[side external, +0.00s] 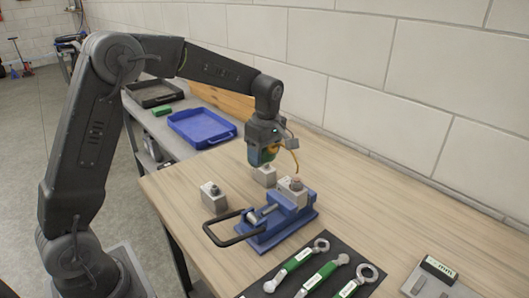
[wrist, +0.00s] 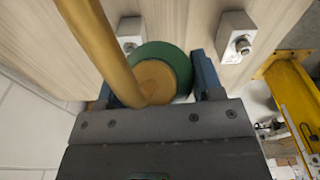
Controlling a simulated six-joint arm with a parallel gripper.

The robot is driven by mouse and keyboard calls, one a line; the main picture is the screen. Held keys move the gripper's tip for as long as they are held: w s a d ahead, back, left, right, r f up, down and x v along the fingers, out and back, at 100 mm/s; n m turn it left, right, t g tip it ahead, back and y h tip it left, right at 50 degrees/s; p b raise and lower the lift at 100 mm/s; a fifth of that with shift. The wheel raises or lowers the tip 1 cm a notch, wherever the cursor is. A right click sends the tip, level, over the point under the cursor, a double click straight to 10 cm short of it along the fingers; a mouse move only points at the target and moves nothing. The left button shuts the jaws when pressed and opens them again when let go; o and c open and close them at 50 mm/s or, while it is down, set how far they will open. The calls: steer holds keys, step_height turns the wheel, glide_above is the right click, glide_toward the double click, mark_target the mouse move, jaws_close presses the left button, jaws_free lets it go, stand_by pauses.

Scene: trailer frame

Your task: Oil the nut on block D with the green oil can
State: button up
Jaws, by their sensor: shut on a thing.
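My gripper (side external: 262,157) is shut on the green oil can (wrist: 177,57), which has a brass top and a long brass spout (wrist: 100,45). In the side view the curved spout (side external: 296,157) points right and down, its tip close above a grey block (side external: 291,192) with a nut, clamped in the blue vise (side external: 270,234). I cannot tell whether the tip touches the nut. Two more grey blocks stand on the table, one left of the vise (side external: 213,199), one behind it (side external: 264,176). No block letter is readable, so I cannot tell which is block D.
Wrenches with green handles (side external: 324,277) lie on a dark mat in front of the vise. A grey piece with a green label (side external: 438,270) is at right. A blue tray (side external: 207,138) and a black tray (side external: 141,101) sit behind left. The wall borders the table's far side.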

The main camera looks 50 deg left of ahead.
steer(key=shift+r, duration=0.1)
stand_by(0.4)
step_height(320, 180, up, 3)
steer(key=h, duration=0.4)
steer(key=shift+r+h, duration=0.2)
steer(key=shift+h, duration=0.1)
steer(key=shift+r+t+h, duration=0.25)
steer(key=shift+t+h, duration=0.05)
steer(key=shift+r+h, duration=1.5)
steer(key=shift+h, duration=0.2)
